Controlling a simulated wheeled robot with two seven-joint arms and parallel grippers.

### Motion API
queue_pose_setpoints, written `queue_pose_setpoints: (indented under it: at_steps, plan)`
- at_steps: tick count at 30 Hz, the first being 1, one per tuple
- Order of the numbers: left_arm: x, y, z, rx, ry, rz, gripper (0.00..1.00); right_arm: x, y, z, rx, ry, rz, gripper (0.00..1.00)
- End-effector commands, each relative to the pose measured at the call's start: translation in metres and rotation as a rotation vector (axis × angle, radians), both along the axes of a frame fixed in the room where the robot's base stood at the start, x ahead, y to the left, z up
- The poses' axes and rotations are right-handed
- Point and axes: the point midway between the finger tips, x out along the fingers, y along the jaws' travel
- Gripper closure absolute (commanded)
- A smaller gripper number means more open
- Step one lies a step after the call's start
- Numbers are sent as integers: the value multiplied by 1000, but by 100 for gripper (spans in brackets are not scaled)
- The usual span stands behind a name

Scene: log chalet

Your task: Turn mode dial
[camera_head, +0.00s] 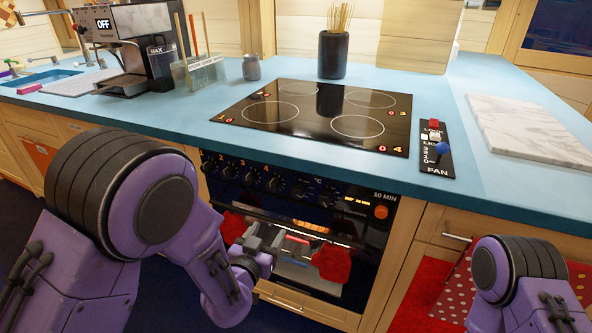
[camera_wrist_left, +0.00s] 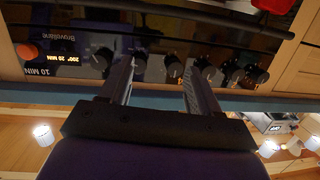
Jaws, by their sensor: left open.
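The oven's black control panel (camera_head: 338,200) carries a row of dark round dials with white pointer marks. One of these dials (camera_head: 298,190) sits beside the °C marking; I cannot read which one is the mode dial. In the left wrist view, which is upside down, a dial (camera_wrist_left: 173,66) shows in the gap between my finger ends. My left gripper (camera_head: 262,238) is open and empty. It is in front of the oven door, below the dials in the head view. Contact with a dial cannot be made out. My right arm shows at lower right, its gripper out of frame.
An orange button (camera_head: 381,212) and a lit display are at the panel's right. The cooktop (camera_head: 320,112) and blue counter (camera_head: 480,120) are above. A coffee machine (camera_head: 135,45) stands at left.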

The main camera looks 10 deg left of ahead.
Motion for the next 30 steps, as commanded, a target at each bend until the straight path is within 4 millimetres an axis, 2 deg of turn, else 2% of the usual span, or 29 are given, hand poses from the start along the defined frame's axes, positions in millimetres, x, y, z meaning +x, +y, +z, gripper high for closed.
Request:
queue_pose_setpoints:
  at_steps: [1,2,4,7,10,18,21,25,30]
  plan:
    - [9,-22,32,69,-104,-70,37,0,0,8,0,0,0,100]
    - [11,-30,32,106,-145,-96,37,0,0,2,0,0,0,100]
    - [13,-33,38,174,-202,-112,37,0,0,0,1,1,0,100]
    - [17,-33,39,220,-222,-111,37,0,0,0,1,1,0,100]
    - [30,-36,40,223,-223,-110,37,0,0,2,1,1,0,100]
    - [88,-50,39,222,-219,-108,37,0,0,6,0,0,0,100]
    - [103,-55,38,223,-218,-109,37,0,0,7,0,0,0,100]
    - [113,-57,38,224,-216,-108,37,0,0,7,0,0,0,100]
    - [115,-58,38,224,-217,-108,37,0,0,7,0,0,0,100]
